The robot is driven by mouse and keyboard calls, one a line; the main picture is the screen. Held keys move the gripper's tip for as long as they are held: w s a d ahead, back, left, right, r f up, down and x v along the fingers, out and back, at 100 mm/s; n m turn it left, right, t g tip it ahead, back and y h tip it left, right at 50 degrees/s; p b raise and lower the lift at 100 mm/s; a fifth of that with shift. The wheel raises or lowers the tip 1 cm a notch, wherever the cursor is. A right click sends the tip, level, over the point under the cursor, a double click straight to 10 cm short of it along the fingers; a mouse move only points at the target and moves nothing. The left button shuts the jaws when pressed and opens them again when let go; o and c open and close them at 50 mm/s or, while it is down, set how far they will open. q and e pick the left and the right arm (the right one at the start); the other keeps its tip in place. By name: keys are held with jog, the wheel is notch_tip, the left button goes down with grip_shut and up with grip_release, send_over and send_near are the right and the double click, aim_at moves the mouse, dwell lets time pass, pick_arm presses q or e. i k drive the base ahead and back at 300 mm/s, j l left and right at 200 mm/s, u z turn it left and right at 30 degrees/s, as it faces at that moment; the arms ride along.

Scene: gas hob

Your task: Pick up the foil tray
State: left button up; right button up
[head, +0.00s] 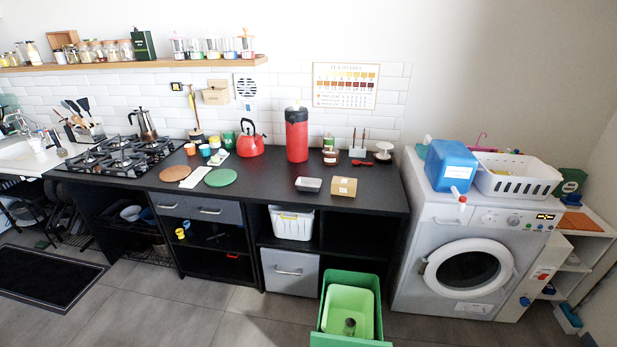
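A small grey, shallow tray (309,184), which looks like the foil tray, lies on the black countertop (265,205) near its front edge, right of the middle. A small tan box (343,187) sits just to its right, apart from it by a narrow gap. Nothing covers the tray. Neither of my grippers is in the head view.
A tall red canister (297,135) and a red kettle (250,143) stand behind the tray. A green round mat (220,178) lies to its left, with clear counter between. A green bin (348,312) stands on the floor below. A washing machine (466,267) is at the right.

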aim_at(302, 184)
jog(key=i+j+u, duration=0.3)
jog(key=j+u, duration=0.2)
jog(key=i+j+u, duration=0.45)
jog(key=i+j+z, duration=0.15)
jog(key=i+z, duration=0.2)
jog(key=i, duration=0.15)
jog(key=i+j+z, duration=0.35)
jog(key=i, duration=0.15)
jog(key=i+l+z, duration=0.15)
jog(key=i+z, duration=1.2)
jog(key=k, duration=0.1)
